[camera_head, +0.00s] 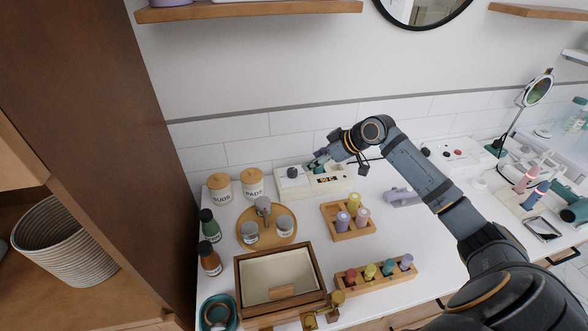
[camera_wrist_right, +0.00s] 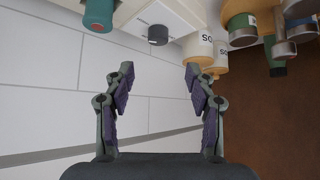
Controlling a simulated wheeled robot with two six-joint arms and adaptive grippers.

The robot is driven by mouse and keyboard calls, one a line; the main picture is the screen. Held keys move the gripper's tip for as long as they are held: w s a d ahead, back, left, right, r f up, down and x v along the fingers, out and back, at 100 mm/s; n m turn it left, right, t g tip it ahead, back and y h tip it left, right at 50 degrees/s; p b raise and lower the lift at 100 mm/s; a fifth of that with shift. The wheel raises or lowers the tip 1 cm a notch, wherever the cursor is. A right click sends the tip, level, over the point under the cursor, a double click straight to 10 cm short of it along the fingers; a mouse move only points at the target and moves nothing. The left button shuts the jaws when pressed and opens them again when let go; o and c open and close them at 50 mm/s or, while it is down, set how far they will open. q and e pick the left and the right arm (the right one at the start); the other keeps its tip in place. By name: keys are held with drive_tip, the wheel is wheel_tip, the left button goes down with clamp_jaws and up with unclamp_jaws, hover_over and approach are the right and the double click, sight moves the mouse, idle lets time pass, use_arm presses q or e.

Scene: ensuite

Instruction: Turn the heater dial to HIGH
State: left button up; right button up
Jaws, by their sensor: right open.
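A low white unit (camera_head: 330,183) with a small lit display stands against the tiled wall, and a dark round dial (camera_head: 292,172) sits on its left part. I take this unit for the heater. The dial also shows in the right wrist view (camera_wrist_right: 158,35), with a pale mark on its face; its setting is too small to read. My right gripper (camera_head: 315,159) is over the unit, just right of the dial. Its fingers (camera_wrist_right: 159,72) are spread and empty, with the dial beyond the tips and apart from them. My left gripper is not in view.
A teal piece (camera_wrist_right: 98,14) sits beside the dial. Two lidded jars (camera_head: 221,189) stand left of the unit. A round wooden tray (camera_head: 248,240), a peg block (camera_head: 366,229) and an open wooden box (camera_head: 240,272) lie in front. Another white unit (camera_head: 470,160) stands farther right.

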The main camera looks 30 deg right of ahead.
sight(292, 170)
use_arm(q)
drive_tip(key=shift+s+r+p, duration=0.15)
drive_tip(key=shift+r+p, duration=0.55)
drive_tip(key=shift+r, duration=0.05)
use_arm(e)
drive_tip(key=x, duration=1)
drive_tip(key=shift+w+d+f, duration=0.15)
drive_tip(key=shift+w+f, duration=0.05)
drive_tip(key=shift+w, duration=0.1)
drive_tip(key=c, duration=1.2)
drive_tip(key=shift+o, duration=0.2)
drive_tip(key=shift+r+m+p, duration=0.15)
drive_tip(key=shift+m+p, duration=0.15)
drive_tip(key=shift+p, duration=0.4)
drive_tip(key=m+h+p, duration=0.1)
drive_tip(key=m+p, duration=0.1)
drive_tip(key=p, duration=0.1)
drive_tip(key=m+t+h+p, duration=0.1)
drive_tip(key=h+p, duration=0.1)
drive_tip(key=p, duration=0.1)
drive_tip(key=shift+s+a+r+m, duration=0.1)
drive_tip(key=shift+a+m, duration=0.2)
drive_tip(key=shift+m, duration=0.1)
use_arm(q)
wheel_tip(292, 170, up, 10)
drive_tip(key=p, duration=0.2)
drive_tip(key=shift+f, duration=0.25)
use_arm(e)
drive_tip(key=shift+f+m+h, duration=0.25)
drive_tip(key=shift+m+h, duration=0.65)
